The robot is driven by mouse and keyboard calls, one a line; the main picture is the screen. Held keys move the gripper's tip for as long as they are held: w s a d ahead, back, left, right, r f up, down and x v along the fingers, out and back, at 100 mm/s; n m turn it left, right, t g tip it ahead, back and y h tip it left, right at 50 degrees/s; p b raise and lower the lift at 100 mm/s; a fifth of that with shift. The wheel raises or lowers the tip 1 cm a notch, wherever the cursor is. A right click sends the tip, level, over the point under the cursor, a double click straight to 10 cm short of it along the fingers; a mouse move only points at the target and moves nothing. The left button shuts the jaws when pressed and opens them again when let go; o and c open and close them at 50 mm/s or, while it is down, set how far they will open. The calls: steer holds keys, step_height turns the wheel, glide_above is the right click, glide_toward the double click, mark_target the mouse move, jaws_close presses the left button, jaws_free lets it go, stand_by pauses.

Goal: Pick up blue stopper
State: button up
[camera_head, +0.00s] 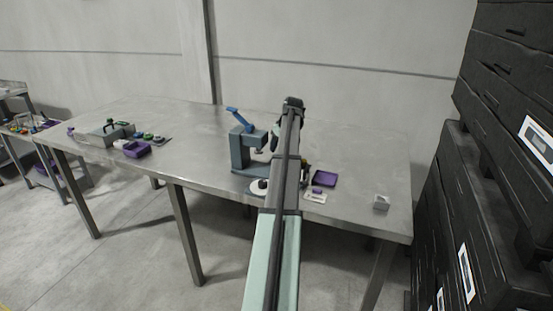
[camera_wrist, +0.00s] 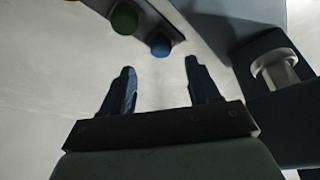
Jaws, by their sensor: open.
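The blue stopper (camera_wrist: 161,46) shows in the wrist view as a round blue cap at the end of a dark strip, just beyond the fingertips. A green stopper (camera_wrist: 124,19) sits beside it, up and to the left. My gripper (camera_wrist: 160,66) is open and empty, with its two dark fingers apart. The blue stopper appears between the two fingers' lines, ahead of the tips, and no contact shows. In the head view my arm hides the gripper's fingers, and I cannot make out the blue stopper there for sure.
A blue-grey press (camera_head: 243,150) stands on the metal table (camera_head: 350,160), left of my arm. Its body and a pale cylinder (camera_wrist: 276,70) are close on the right in the wrist view. A purple tray (camera_head: 324,178) lies right of my arm. Dark stacked crates (camera_head: 500,200) stand at the right.

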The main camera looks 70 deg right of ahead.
steer(key=shift+x, duration=2.65)
steer(key=shift+a, duration=0.15)
steer(key=c, duration=1.1)
steer(key=shift+r, duration=0.1)
steer(key=s+r, duration=0.6)
steer(key=r, duration=0.6)
steer(key=s+a+n+t+y, duration=0.1)
steer(key=a+n+y, duration=0.1)
steer(key=a+n, duration=0.4)
steer(key=a, duration=0.4)
steer(key=shift+s, duration=0.3)
